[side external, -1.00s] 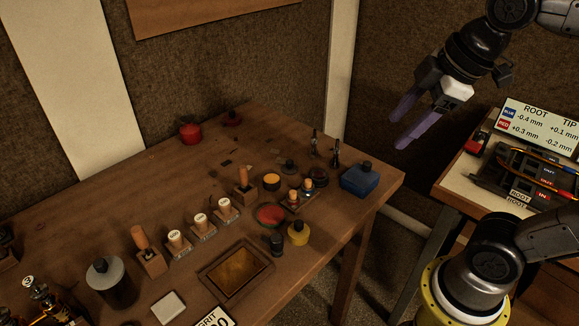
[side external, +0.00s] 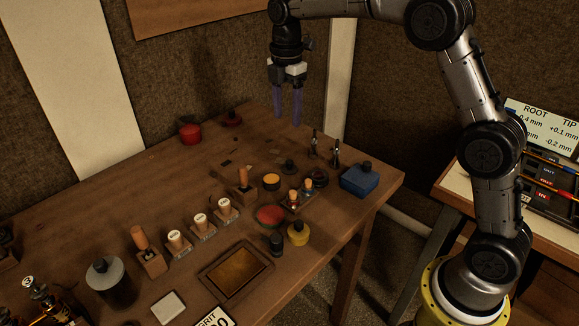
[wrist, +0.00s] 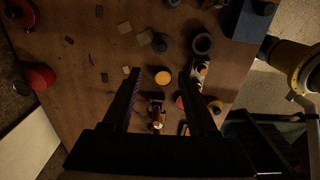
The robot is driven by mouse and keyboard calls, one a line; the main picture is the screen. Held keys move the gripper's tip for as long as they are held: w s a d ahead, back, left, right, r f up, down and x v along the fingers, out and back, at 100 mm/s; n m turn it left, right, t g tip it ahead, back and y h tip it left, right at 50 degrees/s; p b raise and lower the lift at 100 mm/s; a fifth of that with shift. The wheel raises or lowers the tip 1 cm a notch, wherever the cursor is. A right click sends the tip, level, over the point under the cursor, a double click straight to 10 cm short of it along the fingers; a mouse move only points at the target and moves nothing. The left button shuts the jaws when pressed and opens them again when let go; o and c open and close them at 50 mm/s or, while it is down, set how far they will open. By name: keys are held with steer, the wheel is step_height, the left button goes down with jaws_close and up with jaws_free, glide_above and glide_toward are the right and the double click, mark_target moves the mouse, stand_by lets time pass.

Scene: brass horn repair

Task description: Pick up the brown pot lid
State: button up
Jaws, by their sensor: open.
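A small dark grey-brown lid with a round knob (side external: 290,166) lies flat on the wooden bench in the side view; it looks like the brown pot lid, though its colour is hard to tell. In the wrist view this lid (wrist: 163,43) lies just beyond my fingertips, toward the top. My gripper (side external: 287,119) hangs fingers-down, high above the back part of the bench. Its two purple fingers are apart with nothing between them; they look black in the wrist view (wrist: 160,73). An orange-filled round pot (side external: 271,181) stands close to the lid.
A dark ring (side external: 319,178), a blue box (side external: 360,179) and two thin dark tools (side external: 335,155) stand to the lid's right. A wooden-handled tool (side external: 243,182) stands to its left. A red pot (side external: 190,132) and dark red lid (side external: 231,118) sit at the back.

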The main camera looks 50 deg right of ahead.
glide_above(290, 161)
steer(key=f, duration=0.8)
steer(key=shift+w+a+f, duration=0.15)
steer(key=shift+w+f, duration=0.05)
steer(key=shift+s+f, duration=0.15)
steer(key=shift+f, duration=2.55)
jaws_close()
